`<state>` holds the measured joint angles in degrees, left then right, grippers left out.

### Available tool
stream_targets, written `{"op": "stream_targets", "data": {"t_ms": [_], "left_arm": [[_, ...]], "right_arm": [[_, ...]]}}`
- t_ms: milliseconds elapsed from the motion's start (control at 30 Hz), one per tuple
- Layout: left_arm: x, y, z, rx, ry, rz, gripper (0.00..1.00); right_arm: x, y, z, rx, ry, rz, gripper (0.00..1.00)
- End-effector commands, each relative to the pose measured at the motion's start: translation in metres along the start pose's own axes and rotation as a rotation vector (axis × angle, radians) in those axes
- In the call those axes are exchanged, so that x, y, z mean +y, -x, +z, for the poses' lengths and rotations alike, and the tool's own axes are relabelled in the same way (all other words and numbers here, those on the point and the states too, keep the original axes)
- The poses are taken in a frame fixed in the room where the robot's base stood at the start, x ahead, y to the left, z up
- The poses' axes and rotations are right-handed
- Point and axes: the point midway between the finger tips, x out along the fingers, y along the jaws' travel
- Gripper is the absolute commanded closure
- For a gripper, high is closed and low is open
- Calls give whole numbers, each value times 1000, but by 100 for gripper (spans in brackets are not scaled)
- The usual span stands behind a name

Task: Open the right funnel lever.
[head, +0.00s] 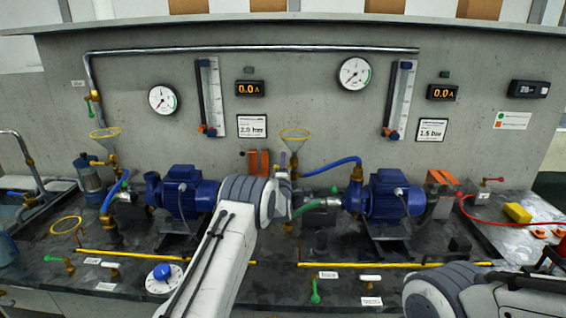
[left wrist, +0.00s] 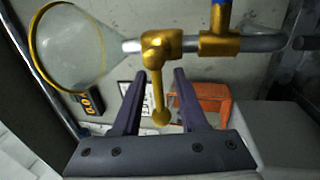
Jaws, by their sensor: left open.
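The right funnel (head: 296,135) is a clear cone with a yellow rim on the right pump's line. It shows large at the upper left in the left wrist view (left wrist: 75,50). Its brass valve (left wrist: 160,45) sits on the pipe just below the cone. The brass funnel lever (left wrist: 158,95) sticks out from the valve and ends in a round knob. My left gripper (left wrist: 160,74) is open, with one dark finger on each side of the lever; I cannot tell whether either touches it. In the head view my left arm largely hides the lever. My right gripper is out of view.
The left pump (head: 182,190) and right pump (head: 388,195) stand on the dark bench. Orange blocks (left wrist: 205,100) are behind the lever. A blue hose (head: 335,164) runs right of the funnel. A wall with gauges stands behind.

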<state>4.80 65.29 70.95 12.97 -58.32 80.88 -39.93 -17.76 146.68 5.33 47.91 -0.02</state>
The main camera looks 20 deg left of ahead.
Motion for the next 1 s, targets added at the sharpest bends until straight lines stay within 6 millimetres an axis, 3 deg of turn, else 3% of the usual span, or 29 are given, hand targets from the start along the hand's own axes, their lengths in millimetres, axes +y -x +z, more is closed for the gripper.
{"op": "stream_targets", "data": {"t_ms": [367,500,1000], "left_arm": [[0,-4,0,0,0,1,58],[0,-4,0,0,0,1,100],[0,-4,0,0,0,0,100]], "right_arm": [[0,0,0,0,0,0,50],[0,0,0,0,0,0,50],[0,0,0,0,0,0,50]]}}
